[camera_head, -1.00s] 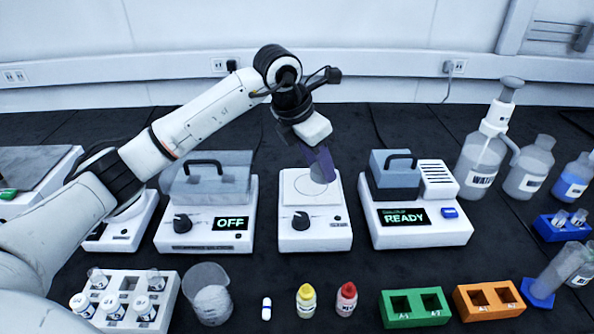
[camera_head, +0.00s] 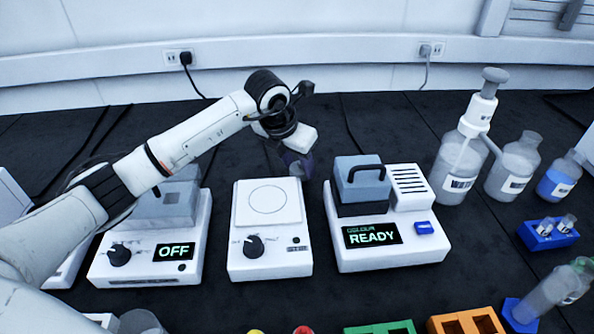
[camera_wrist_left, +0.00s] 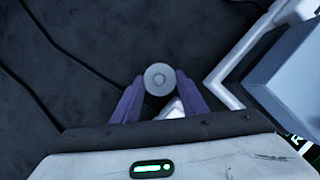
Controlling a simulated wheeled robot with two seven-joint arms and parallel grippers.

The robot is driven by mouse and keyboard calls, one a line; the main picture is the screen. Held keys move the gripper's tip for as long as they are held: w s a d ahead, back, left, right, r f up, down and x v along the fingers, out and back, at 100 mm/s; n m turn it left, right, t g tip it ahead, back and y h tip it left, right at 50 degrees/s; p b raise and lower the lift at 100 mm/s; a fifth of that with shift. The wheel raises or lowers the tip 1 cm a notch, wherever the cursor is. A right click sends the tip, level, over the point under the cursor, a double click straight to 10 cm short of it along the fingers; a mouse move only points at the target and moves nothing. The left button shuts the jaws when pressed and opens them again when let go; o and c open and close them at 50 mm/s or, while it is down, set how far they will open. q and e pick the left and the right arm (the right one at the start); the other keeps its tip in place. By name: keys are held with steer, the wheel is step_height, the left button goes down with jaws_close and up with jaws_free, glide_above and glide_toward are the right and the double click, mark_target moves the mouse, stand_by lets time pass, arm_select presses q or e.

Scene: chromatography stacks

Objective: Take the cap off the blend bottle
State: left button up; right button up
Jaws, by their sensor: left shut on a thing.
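In the left wrist view my left gripper (camera_wrist_left: 159,92) has its purple fingers closed on both sides of a small round grey-topped bottle (camera_wrist_left: 159,78), seen from straight above. Its lid and body cannot be told apart from this angle, and no label shows. In the head view the left gripper (camera_head: 298,165) hangs behind the gap between the stirrer (camera_head: 243,267) and the colour reader (camera_head: 388,258), and the bottle is mostly hidden by the fingers. My right gripper is out of view.
The stirrer's plate (camera_head: 268,200) is empty. A heater reading OFF (camera_head: 148,262) stands left, partly behind my left arm. A pump bottle (camera_head: 459,172) and other bottles stand at the right. Green (camera_head: 378,328) and orange (camera_head: 466,320) racks lie in front.

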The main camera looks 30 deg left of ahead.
arm_select(q)
steer(key=shift+f, duration=1.25)
steer(key=o, duration=1.2)
